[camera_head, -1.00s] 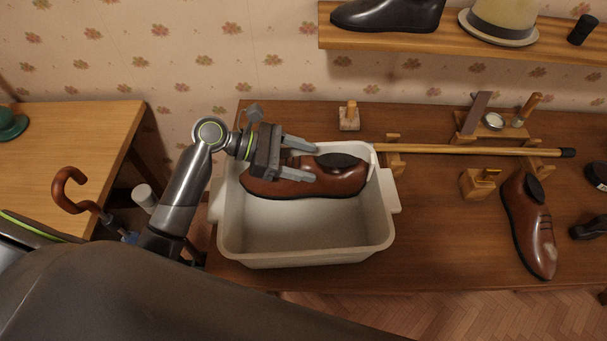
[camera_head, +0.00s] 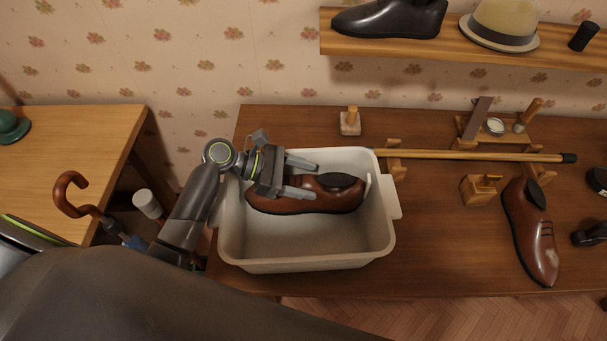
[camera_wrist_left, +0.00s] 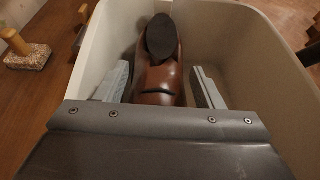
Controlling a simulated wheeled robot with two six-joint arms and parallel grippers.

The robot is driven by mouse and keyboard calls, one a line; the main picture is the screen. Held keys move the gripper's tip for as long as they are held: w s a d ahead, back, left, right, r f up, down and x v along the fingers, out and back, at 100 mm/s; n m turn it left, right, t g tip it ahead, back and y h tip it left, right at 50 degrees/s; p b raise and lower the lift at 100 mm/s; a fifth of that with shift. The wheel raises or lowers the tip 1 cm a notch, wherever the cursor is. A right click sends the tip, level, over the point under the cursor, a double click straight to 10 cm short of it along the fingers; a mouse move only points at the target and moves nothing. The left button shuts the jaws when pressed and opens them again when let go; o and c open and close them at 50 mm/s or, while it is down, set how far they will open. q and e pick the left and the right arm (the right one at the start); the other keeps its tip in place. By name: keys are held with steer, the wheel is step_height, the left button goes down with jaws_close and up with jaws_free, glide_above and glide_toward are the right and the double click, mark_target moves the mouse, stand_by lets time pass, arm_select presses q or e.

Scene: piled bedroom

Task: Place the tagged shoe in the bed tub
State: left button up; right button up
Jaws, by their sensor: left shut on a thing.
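A white tub (camera_head: 300,265) stands on the wooden table. A brown leather shoe (camera_head: 325,200) with a dark opening is inside the tub, along its back wall. A small pale piece shows by the shoe's right end; I cannot tell if it is a tag. My left gripper (camera_head: 302,178) reaches in over the tub's left side and is shut on the shoe, one finger on each side. In the left wrist view the shoe (camera_wrist_left: 160,82) lies between the fingers, inside the tub (camera_wrist_left: 235,50). I cannot tell whether its sole touches the tub floor. My right gripper is not in view.
A second brown shoe (camera_head: 532,235) lies at the table's right. A cane (camera_head: 470,155) rests on wooden holders behind it. A wooden block (camera_head: 478,189) and a brush (camera_head: 350,122) stand near the tub. A shelf (camera_head: 480,48) with a black shoe and hat hangs above.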

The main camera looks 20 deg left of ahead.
arm_select(q)
steer(key=shift+f, duration=0.1)
steer(key=o, duration=1.6)
steer(key=shift+o, duration=0.2)
steer(key=shift+r, duration=0.35)
steer(key=p+v, duration=0.2)
steer(key=v, duration=0.1)
steer(key=p+v, duration=0.3)
steer(key=v, duration=0.1)
steer(key=p+v, duration=0.2)
steer(key=v, duration=0.2)
steer(key=shift+d+r+p, duration=0.1)
steer(key=shift+r+p, duration=0.2)
steer(key=shift+p, duration=0.05)
steer(key=shift+s+a+r, duration=0.1)
steer(key=shift+a, duration=0.5)
